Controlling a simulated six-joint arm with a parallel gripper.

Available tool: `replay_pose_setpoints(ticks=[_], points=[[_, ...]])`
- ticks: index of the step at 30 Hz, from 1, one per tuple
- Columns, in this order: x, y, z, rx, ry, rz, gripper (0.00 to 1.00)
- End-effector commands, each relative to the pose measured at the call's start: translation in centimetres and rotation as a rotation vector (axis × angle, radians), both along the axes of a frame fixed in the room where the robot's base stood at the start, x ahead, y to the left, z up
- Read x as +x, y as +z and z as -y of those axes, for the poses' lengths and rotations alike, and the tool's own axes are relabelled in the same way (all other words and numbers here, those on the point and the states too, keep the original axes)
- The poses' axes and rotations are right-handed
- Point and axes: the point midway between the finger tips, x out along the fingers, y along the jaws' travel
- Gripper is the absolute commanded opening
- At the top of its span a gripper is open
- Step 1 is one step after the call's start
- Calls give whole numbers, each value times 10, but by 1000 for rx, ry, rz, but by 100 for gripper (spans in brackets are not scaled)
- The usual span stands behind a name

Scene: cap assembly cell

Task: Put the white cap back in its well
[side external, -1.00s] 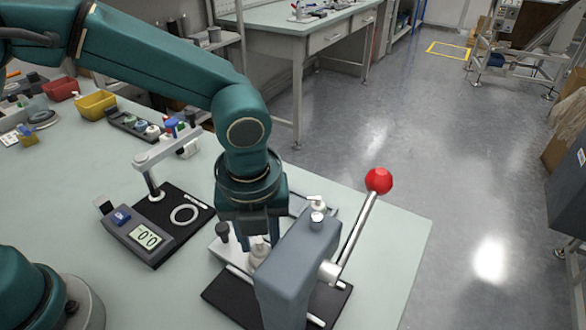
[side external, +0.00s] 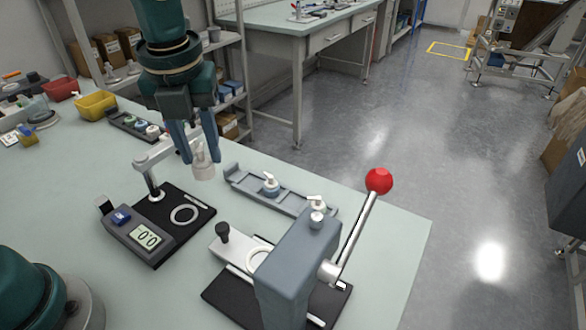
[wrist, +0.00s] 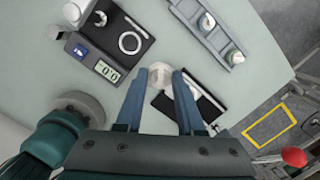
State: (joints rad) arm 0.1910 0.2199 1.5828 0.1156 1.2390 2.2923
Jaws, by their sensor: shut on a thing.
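My gripper (side external: 200,155) is shut on a white cap (side external: 204,171) and holds it in the air above the bench, behind the digital gauge and left of the grey tray. The cap has a broad skirt and a narrower top. In the wrist view my gripper (wrist: 158,78) has the cap (wrist: 160,70) between its blue fingertips. The long grey tray (side external: 290,207) lies right of my gripper, with a blue-based, white-topped cap (side external: 271,184) near its middle and another white-topped cap (side external: 317,202) towards its right end. Its left end looks empty.
A lever press (side external: 298,265) with a red-knobbed handle (side external: 378,181) stands at the front right. A digital gauge (side external: 145,237) and a stand with a white arm (side external: 155,150) stand at left. A dark tray of several caps (side external: 126,121) lies behind.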

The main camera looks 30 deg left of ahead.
Motion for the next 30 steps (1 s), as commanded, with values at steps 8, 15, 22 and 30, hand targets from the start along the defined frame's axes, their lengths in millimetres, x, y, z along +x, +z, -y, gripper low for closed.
replay_pose_setpoints(ticks=[8, 15, 22, 30], points=[[49, 0, 22, -2, -166, -5, 15], [85, -9, 43, -2, -330, -8, 15], [109, -25, 62, -2, -489, -6, 15], [121, -41, 77, -1, -626, -2, 15]])
